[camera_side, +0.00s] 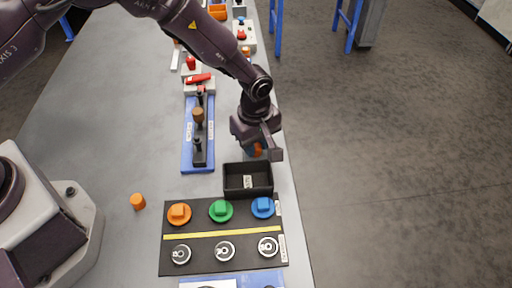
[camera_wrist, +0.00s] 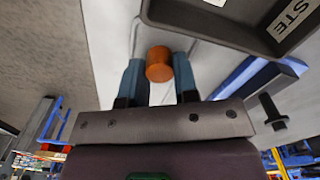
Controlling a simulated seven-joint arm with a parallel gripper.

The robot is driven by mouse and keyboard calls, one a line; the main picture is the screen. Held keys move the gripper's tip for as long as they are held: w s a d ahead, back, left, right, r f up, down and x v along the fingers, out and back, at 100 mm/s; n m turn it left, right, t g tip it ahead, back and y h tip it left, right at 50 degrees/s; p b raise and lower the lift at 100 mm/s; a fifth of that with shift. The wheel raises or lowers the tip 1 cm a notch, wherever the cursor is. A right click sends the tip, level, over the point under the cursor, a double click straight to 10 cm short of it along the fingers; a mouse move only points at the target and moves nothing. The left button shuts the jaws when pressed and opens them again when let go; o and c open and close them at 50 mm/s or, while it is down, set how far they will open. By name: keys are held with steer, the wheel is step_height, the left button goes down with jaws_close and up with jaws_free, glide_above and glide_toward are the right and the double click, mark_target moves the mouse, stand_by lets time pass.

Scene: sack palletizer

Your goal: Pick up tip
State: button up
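An orange cylinder (camera_wrist: 159,64), which looks like the tip, sits between the two fingertips of my gripper (camera_wrist: 159,72) in the wrist view. It fills about the whole gap, and its far end reaches past the fingertips. I cannot tell whether the fingers press on it. In the side view my gripper (camera_side: 260,152) points down near the right edge of the bench, behind the black bin. Only a bit of orange (camera_side: 257,149) shows under it there. Whether the cylinder touches the bench is hidden. A second orange cylinder (camera_side: 137,201) stands on the bench at the left.
The black bin (camera_side: 248,194) is close in front of my gripper. A black mat (camera_side: 200,251) with coloured knobs and round metal pieces lies nearer. A blue board (camera_side: 188,160) with dark posts is left of my gripper. The grey bench (camera_side: 130,130) is clear at the left.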

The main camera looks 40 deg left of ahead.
mark_target(256, 145)
steer(key=shift+r, duration=0.45)
step_height(256, 145, up, 3)
steer(key=shift+f, duration=0.15)
steer(key=s+a+r, duration=0.5)
steer(key=s+r, duration=0.8)
steer(key=r, duration=0.1)
steer(key=shift+a+r, duration=0.15)
steer(key=shift+r, duration=0.05)
